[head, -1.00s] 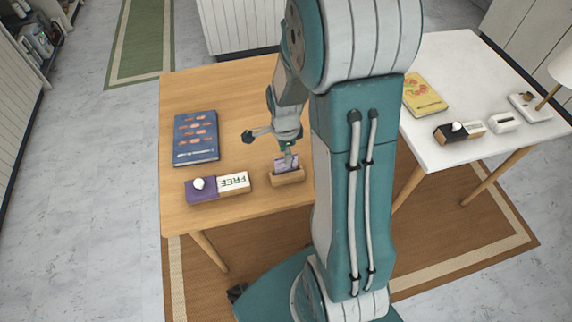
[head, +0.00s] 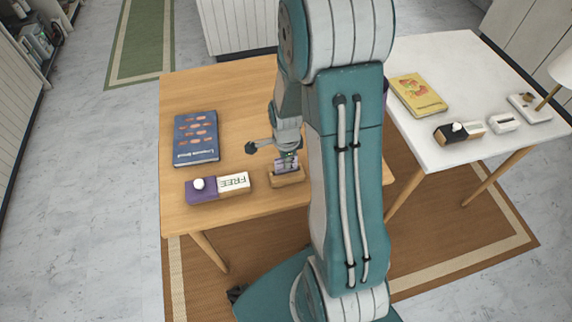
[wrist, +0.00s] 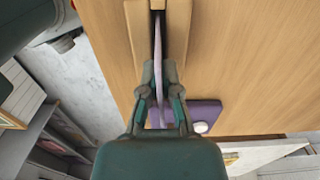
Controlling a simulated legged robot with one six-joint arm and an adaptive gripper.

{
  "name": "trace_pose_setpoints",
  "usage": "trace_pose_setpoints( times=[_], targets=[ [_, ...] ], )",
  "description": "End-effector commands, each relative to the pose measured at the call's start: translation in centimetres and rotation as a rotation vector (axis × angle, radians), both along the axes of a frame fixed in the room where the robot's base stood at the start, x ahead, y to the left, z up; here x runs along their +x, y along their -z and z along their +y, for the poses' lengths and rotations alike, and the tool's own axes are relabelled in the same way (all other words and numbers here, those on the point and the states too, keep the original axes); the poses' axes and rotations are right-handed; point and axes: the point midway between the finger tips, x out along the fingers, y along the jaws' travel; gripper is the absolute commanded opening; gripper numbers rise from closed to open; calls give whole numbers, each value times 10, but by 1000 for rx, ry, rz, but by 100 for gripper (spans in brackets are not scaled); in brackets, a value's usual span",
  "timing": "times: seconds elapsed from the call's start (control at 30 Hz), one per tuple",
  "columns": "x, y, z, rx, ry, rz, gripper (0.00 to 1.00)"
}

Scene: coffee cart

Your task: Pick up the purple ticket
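The purple ticket (head: 281,167) stands upright in a small wooden holder (head: 287,179) near the front edge of the wooden table. In the wrist view the ticket (wrist: 158,60) shows edge-on as a thin pale-purple strip, with the holder (wrist: 138,30) around its far part. My gripper (wrist: 160,78) has one finger on each side of the ticket. The fingers are fairly close together, with narrow gaps visible beside the strip, so it looks open around the ticket. In the head view my gripper (head: 287,158) is low over the holder and partly covers the ticket.
A purple and wooden sign block reading FREE (head: 234,183), with a white knob, lies left of the holder. A blue book (head: 196,138) lies behind it. A white table (head: 450,75) at right holds a yellow book (head: 419,95) and small blocks.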

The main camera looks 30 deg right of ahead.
Motion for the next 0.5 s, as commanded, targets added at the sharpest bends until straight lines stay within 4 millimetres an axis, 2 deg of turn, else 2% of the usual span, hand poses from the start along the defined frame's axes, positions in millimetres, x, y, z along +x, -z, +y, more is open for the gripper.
trace_pose_setpoints(
  times=[0.27,0.5],
  targets=[
    [0,-6,0,0,0,-1,0],
    [3,-36,-3,-1,1,-5,0]
  ],
)
